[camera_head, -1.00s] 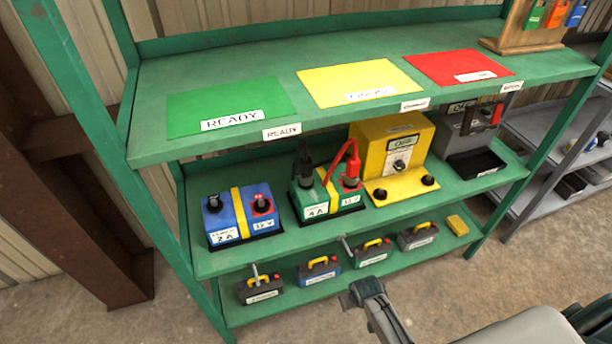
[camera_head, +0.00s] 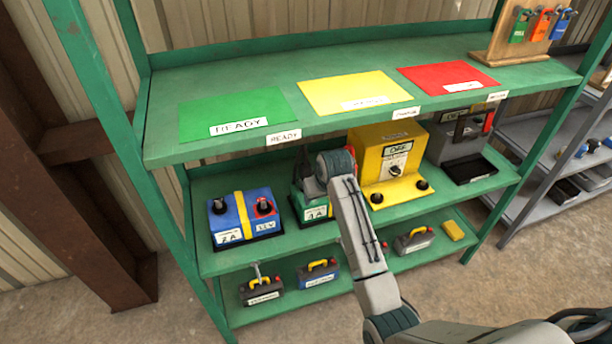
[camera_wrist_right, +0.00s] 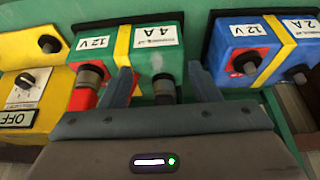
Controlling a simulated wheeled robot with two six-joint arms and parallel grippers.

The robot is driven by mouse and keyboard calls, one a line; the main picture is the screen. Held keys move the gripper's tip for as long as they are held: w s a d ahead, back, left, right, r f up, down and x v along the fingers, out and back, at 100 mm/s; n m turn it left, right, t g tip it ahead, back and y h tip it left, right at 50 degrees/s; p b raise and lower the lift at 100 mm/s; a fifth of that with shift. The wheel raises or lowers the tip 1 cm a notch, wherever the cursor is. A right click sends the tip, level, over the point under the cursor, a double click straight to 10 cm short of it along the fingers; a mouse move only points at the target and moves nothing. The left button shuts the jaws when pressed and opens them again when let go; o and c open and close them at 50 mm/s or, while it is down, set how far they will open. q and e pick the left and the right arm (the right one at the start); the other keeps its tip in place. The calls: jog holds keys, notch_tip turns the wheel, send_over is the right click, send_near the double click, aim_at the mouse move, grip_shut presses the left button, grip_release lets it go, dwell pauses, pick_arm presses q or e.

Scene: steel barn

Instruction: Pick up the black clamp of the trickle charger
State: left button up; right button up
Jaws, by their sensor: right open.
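The black clamp (camera_wrist_right: 164,88) stands on the green battery box (camera_wrist_right: 156,62) marked 4 A and 12 V. In the right wrist view it lies between the two spread fingers of my right gripper (camera_wrist_right: 162,84), which is open and empty; I cannot tell whether the fingers touch it. A red clamp (camera_wrist_right: 86,92) is beside it, outside the fingers. In the head view my right gripper (camera_head: 313,186) is over the green box (camera_head: 312,211) and hides much of it and the red clamp. My left gripper is not in view.
The blue box (camera_head: 244,217) stands left of the green one, the yellow OFF unit (camera_head: 385,155) right. A grey unit (camera_head: 450,140) stands farther right. The upper shelf (camera_head: 330,121) overhangs this shelf. Small toolbox-like cases (camera_head: 318,274) sit on the lowest shelf.

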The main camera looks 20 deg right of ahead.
aim_at(307, 166)
jog(key=w+p, duration=0.2)
jog(key=w, duration=0.9)
jog(key=shift+w+a, duration=0.15)
jog(key=shift+w, duration=0.5)
jog(key=shift+w+f+p, duration=0.1)
jog(key=shift+f+p, duration=0.25)
jog(key=shift+f, duration=0.2)
jog(key=shift+c, duration=0.5)
jog(key=c, duration=1)
jog(key=shift+c, duration=0.6)
jog(key=shift+r, duration=0.1)
